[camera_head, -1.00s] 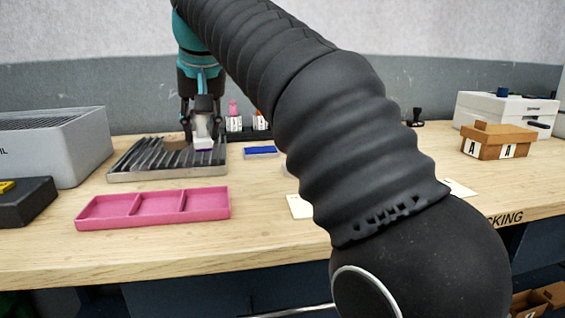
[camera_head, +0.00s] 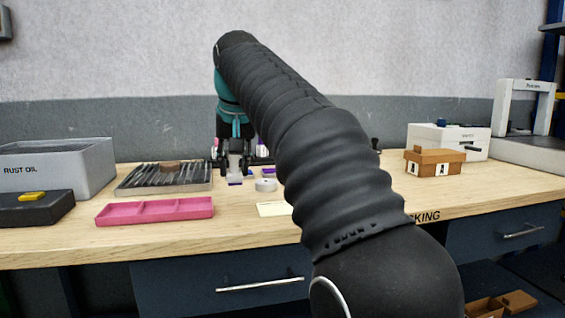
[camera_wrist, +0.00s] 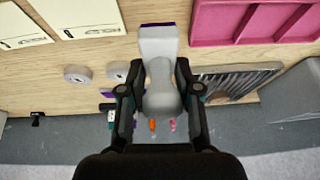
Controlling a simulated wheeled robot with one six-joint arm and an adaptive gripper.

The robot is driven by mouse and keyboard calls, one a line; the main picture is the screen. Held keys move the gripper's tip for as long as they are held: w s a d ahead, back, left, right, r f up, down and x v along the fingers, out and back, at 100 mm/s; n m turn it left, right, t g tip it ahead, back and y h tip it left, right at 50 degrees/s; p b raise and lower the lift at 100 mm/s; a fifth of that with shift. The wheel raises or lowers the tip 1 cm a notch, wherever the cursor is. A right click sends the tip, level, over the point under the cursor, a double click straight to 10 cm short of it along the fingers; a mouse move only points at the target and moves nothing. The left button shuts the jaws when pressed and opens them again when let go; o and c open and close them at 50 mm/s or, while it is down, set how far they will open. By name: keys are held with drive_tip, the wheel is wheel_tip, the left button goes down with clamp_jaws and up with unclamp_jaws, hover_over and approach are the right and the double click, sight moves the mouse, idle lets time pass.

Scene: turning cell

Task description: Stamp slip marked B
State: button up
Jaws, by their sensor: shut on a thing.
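My gripper (camera_head: 236,160) is shut on a pale grey stamp (camera_wrist: 158,42) with a purple underside. In the wrist view my gripper (camera_wrist: 160,92) has a finger on each side of the stamp's handle. In the head view the stamp (camera_head: 235,174) hangs upright near the tabletop, right of the slatted rack; I cannot tell its exact height. Two cream slips, a left one (camera_wrist: 18,28) and a right one (camera_wrist: 87,18), lie apart from the stamp in the wrist view. Their letters are not readable. One slip (camera_head: 273,209) shows in the head view, beside my arm, which hides the other.
A pink divided tray (camera_head: 155,211) lies at the front left, before the metal rack (camera_head: 165,185). Wooden boxes (camera_head: 434,163) marked A stand at the right.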

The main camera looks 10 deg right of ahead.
drive_tip(key=m+h, duration=0.1)
drive_tip(key=m, duration=0.1)
hover_over(281, 203)
drive_tip(key=s, duration=0.2)
drive_tip(key=f+b, duration=0.5)
drive_tip(key=f, duration=0.1)
drive_tip(key=shift+w+a+f+b, duration=0.1)
drive_tip(key=shift+w+f+b, duration=0.15)
drive_tip(key=shift+b, duration=0.15)
drive_tip(key=shift+f+b, duration=0.3)
drive_tip(key=shift+f, duration=0.2)
idle(1.2)
wheel_tip(281, 203, up, 5)
drive_tip(key=p, duration=0.5)
drive_tip(key=shift+s+r+p, duration=0.1)
drive_tip(key=shift+p, duration=0.25)
drive_tip(key=shift+r+p, duration=0.35)
drive_tip(key=shift+r, duration=0.55)
